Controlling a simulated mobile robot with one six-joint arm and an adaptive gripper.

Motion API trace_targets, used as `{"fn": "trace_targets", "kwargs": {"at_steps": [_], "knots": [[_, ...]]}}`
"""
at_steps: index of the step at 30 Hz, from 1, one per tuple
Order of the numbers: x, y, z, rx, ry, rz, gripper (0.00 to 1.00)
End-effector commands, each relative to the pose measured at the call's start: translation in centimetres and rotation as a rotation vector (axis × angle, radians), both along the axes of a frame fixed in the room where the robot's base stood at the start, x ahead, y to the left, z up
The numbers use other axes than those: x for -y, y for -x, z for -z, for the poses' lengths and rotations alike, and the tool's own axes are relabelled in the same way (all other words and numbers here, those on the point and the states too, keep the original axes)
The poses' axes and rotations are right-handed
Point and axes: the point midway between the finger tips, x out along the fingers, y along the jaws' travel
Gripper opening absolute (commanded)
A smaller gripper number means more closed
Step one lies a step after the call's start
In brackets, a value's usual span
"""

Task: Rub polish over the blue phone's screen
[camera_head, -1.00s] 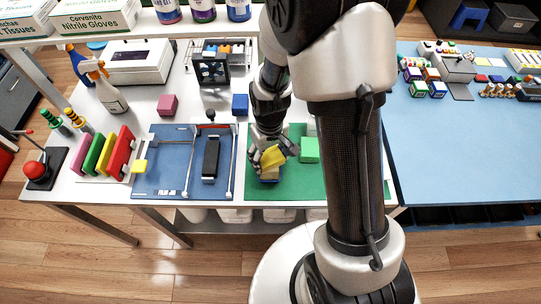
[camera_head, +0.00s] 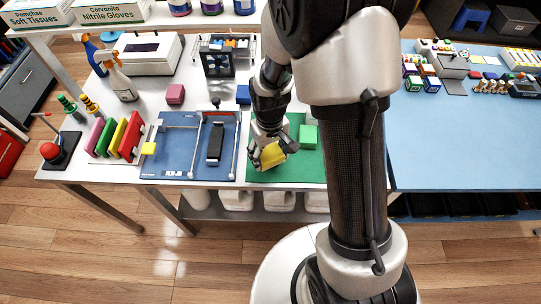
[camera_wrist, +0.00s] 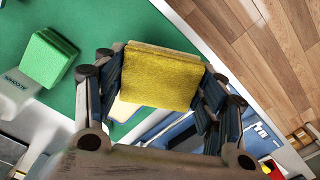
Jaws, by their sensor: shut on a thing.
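My gripper (camera_head: 272,152) is shut on a yellow pad (camera_head: 268,158) over the front part of the green mat (camera_head: 308,172). In the wrist view the pad (camera_wrist: 160,76) sits squarely between the two fingers. A green block-shaped pad (camera_head: 308,136) lies on the mat to the right of my gripper.
Left of the green mat, a dark phone (camera_head: 215,145) lies on a blue mat (camera_head: 180,150) with metal rails. Several coloured upright slabs (camera_head: 118,135) and a red button (camera_head: 51,151) stand further left. Spray bottles (camera_head: 119,80) stand behind. A blue table (camera_head: 465,145) is at the right.

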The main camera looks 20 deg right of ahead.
Motion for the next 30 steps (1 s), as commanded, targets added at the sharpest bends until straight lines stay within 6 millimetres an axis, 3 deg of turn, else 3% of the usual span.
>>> {"fn": "trace_targets", "kwargs": {"at_steps": [15, 30], "knots": [[-0.2, -0.9, -4.9, 0.001, 0.0, 0.001, 0.42], [-0.2, -1.0, -5.2, 0.0, 0.0, 0.001, 0.42]]}}
